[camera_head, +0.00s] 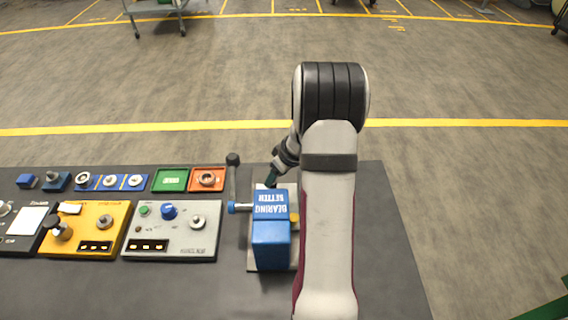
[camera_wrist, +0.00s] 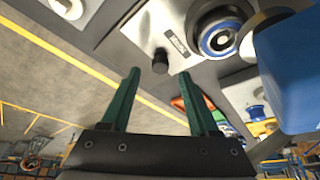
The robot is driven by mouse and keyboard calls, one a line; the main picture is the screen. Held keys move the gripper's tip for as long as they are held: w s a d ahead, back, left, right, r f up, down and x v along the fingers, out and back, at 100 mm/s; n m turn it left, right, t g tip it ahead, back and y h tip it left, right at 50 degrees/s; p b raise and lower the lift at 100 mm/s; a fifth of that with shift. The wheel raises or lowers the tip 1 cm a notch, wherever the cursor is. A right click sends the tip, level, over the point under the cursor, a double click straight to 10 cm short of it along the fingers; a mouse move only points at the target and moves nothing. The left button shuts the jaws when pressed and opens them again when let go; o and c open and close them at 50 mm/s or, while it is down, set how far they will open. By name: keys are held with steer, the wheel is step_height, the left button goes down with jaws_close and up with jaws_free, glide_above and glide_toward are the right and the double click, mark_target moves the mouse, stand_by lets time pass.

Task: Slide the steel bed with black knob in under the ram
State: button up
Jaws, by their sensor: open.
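The steel bed (camera_wrist: 183,38) shows in the wrist view as a pale plate with a small label. Its black knob (camera_wrist: 160,61) stands up near one end. A round seat with a blue ring (camera_wrist: 220,37) is beyond the label, beside the blue press body (camera_wrist: 297,70). The ram itself cannot be made out. My gripper (camera_wrist: 159,75) is open, its two green fingers apart, with the knob seen between their tips; contact cannot be told. In the head view the blue press (camera_head: 270,240) is lettered "BEARING SETTER", and my gripper (camera_head: 272,181) is at its far side. The bed is mostly hidden there.
A lever with a dark end (camera_head: 233,160) rises left of the press. A grey panel (camera_head: 190,238), a yellow unit (camera_head: 90,217), a green tray (camera_head: 170,180) and a red tray (camera_head: 207,179) stand further left. The bench right of my arm is clear.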

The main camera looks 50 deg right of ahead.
steer(key=v, duration=1.3)
steer(key=w+n+g, duration=0.4)
steer(key=w+n, duration=0.2)
steer(key=w, duration=0.1)
step_height(320, 180, down, 15)
jaws_close()
steer(key=shift+r, duration=0.1)
stand_by(0.7)
